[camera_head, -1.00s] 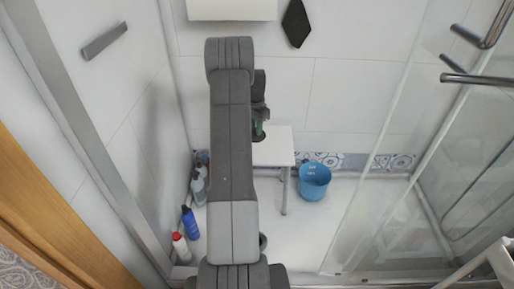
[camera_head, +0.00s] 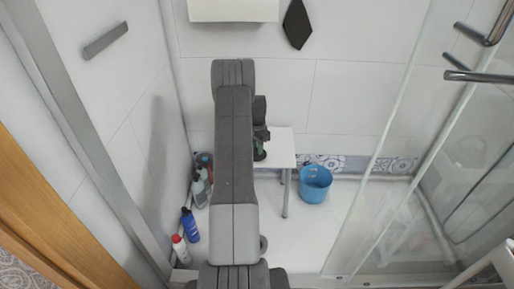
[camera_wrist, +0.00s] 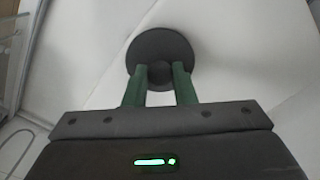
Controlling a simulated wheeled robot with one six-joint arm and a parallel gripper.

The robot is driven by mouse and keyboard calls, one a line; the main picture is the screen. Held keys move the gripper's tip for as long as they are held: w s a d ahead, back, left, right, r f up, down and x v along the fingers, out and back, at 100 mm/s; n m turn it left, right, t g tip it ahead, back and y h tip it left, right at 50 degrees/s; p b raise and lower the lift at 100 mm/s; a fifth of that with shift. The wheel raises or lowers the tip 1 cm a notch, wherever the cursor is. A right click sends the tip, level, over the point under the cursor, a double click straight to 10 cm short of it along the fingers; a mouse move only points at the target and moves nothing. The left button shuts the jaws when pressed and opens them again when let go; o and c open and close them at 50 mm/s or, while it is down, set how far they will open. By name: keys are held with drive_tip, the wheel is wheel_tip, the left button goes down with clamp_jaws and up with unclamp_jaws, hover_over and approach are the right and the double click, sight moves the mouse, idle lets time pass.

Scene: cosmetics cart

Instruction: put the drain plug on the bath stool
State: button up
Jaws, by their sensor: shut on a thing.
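The bath stool (camera_head: 280,146) is a small white stool by the back wall of the shower, partly hidden by my arm. My gripper (camera_head: 259,153) is over the stool's left part in the head view. In the wrist view my gripper (camera_wrist: 158,82) has its two green fingers shut on the drain plug (camera_wrist: 160,45), a dark round disc with a knob between the fingertips. A white surface lies behind the plug. I cannot tell whether the plug touches the stool top.
A blue bucket (camera_head: 315,184) stands right of the stool. A blue bottle (camera_head: 189,224), a white bottle with a red cap (camera_head: 180,248) and other bottles (camera_head: 201,186) stand along the left wall. Glass panels (camera_head: 385,190) close the right side.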

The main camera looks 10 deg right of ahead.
drive_tip(key=shift+f, duration=0.2)
drive_tip(key=o, duration=1)
wheel_tip(320, 180, up, 12)
drive_tip(key=p, duration=0.1)
drive_tip(key=shift+r, duration=0.2)
